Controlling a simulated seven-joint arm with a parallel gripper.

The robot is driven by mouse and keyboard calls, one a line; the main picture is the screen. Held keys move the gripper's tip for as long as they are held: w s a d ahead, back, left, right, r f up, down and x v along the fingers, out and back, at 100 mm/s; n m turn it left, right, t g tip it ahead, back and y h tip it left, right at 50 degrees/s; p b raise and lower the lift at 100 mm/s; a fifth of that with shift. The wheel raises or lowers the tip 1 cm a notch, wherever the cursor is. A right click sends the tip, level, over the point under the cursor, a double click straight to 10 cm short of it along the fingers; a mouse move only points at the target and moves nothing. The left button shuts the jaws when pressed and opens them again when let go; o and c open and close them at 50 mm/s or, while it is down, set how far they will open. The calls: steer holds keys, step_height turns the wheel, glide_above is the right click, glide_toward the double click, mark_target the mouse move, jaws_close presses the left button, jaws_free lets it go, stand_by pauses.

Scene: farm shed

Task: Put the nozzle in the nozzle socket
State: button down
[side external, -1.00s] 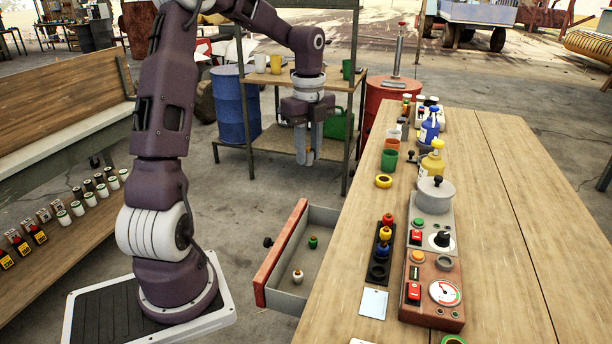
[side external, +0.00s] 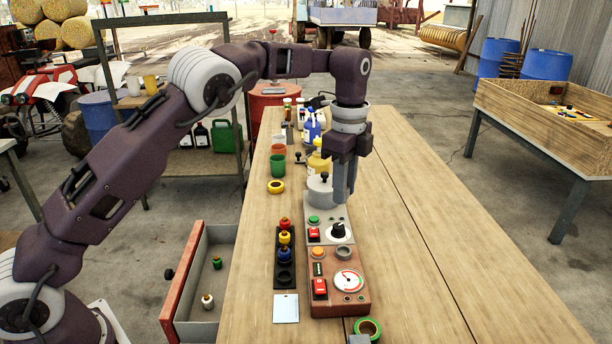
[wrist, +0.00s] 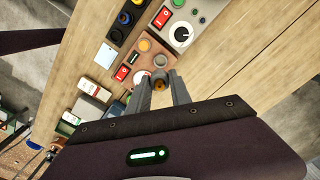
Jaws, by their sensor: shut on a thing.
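My gripper (side external: 343,196) points down over the bench, by the grey control box, its fingers close together. In the wrist view a small brownish thing (wrist: 160,87) sits between the fingertips; it seems to be the held nozzle, but its shape is unclear and the side view does not show it. A black strip (side external: 277,262) on the bench holds a red (side external: 284,222), a yellow (side external: 285,237) and a blue nozzle-like piece (side external: 285,254) in a row. An empty round socket (side external: 284,276) is at its near end. I cannot tell which opening is the nozzle socket.
The grey box (side external: 342,217) and brown gauge box (side external: 330,297) stand right of the strip. A grey round fitting (side external: 343,253) is on the brown box. A pale card (side external: 286,308) lies nearer. The open drawer (side external: 208,284) holds two small pieces. The bench's right side is clear.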

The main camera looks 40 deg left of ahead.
glide_toward(344, 254)
steer(key=shift+f, duration=2.7)
steer(key=shift+f, duration=0.35)
steer(key=c, duration=0.5)
jaws_free()
steer(key=shift+r, duration=4)
steer(key=shift+r, duration=0.1)
